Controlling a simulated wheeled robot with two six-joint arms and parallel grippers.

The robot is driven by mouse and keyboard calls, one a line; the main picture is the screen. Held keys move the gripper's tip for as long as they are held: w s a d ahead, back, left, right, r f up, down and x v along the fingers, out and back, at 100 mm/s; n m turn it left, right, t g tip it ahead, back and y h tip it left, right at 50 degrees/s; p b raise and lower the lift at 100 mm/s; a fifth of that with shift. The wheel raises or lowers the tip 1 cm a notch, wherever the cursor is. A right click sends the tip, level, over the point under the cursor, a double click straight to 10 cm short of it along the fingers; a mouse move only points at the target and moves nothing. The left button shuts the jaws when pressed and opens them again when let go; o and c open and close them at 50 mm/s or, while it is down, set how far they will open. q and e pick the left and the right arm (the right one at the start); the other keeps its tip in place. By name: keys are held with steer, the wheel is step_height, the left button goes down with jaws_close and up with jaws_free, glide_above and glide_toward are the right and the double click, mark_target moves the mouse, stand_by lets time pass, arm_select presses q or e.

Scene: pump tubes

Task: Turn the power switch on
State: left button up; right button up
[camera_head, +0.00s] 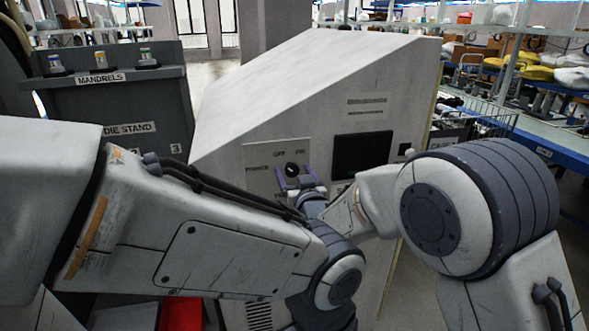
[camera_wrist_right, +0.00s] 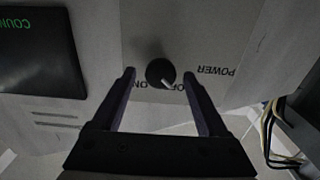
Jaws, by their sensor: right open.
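A dark screen (camera_head: 362,155) is right of the switch plate on the cabinet (camera_head: 290,85). A grey die stand (camera_head: 125,100) with mandrels on top stands at left. A red bin (camera_head: 181,313) is low at left. Cables (camera_wrist_right: 270,130) hang near the panel edge.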

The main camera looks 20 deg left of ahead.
steer(key=shift+w+a, duration=0.2)
steer(key=shift+w, duration=0.15)
jaws_close()
steer(key=shift+f+m+b, duration=0.2)
steer(key=shift+m+b, duration=0.5)
steer(key=shift+b, duration=0.25)
steer(key=m+b, duration=0.9)
steer(key=b, duration=0.2)
steer(key=m+b, duration=0.5)
steer(key=b, duration=0.1)
steer(key=shift+w+d+f+m, duration=0.15)
steer(key=shift+d+m, duration=0.1)
steer(key=shift+m, duration=0.05)
steer(key=shift+m+b, duration=1.1)
steer(key=shift+b, duration=0.1)
steer(key=shift+r, duration=0.2)
